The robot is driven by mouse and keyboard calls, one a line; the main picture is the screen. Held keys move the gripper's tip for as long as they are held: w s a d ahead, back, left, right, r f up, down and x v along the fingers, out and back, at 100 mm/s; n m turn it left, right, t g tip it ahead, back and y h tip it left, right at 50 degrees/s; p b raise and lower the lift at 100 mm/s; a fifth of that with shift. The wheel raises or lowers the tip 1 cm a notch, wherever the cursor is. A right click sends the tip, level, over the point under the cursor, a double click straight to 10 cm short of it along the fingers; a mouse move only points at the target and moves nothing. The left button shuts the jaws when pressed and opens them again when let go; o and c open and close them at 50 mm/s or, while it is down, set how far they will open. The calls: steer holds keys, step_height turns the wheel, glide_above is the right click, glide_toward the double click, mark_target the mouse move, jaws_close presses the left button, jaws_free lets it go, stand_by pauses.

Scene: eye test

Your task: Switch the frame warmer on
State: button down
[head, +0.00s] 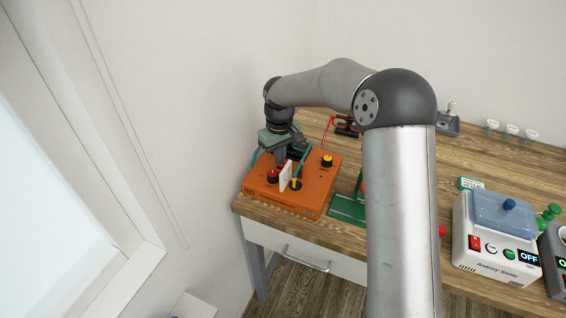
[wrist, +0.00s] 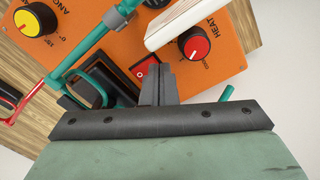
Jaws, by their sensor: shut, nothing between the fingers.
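The frame warmer is an orange box (head: 318,188) at the table's left corner; its top fills much of the wrist view (wrist: 110,45). It carries a yellow-topped knob (wrist: 38,20) and a red-topped knob (wrist: 194,43) marked HEAT. A red rocker switch (wrist: 143,72) in a black surround sits between the knobs, partly hidden by my fingers; its position I cannot tell. My gripper (wrist: 158,72) is shut and empty, its fingertips over or beside the switch. In the head view my gripper (head: 281,160) points down above the warmer. Contact with the switch cannot be told.
A white slab (wrist: 178,24) stands upright beside the red knob, close to my fingers. Teal rods (wrist: 90,45) cross over the warmer. A red-handled tool (head: 345,127) lies behind it. A white ultrasonic cleaner (head: 492,240) stands at right. The wall is close at left.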

steer(key=shift+f+b, duration=0.55)
steer(key=shift+f, duration=0.35)
stand_by(0.3)
step_height(320, 180, up, 7)
steer(key=p, duration=0.4)
stand_by(0.3)
stand_by(0.3)
steer(key=s+d+r+m, duration=0.2)
steer(key=s+d+r, duration=0.4)
steer(key=s, duration=0.2)
steer(key=s+d+m, duration=0.2)
steer(key=s+d, duration=0.3)
steer(key=s, duration=0.8)
steer(key=s+d+m+t, duration=0.1)
steer(key=s+d+m, duration=0.2)
steer(key=s, duration=0.9)
steer(key=d, duration=0.3)
steer(key=shift+s+m, duration=0.3)
steer(key=shift+s, duration=0.1)
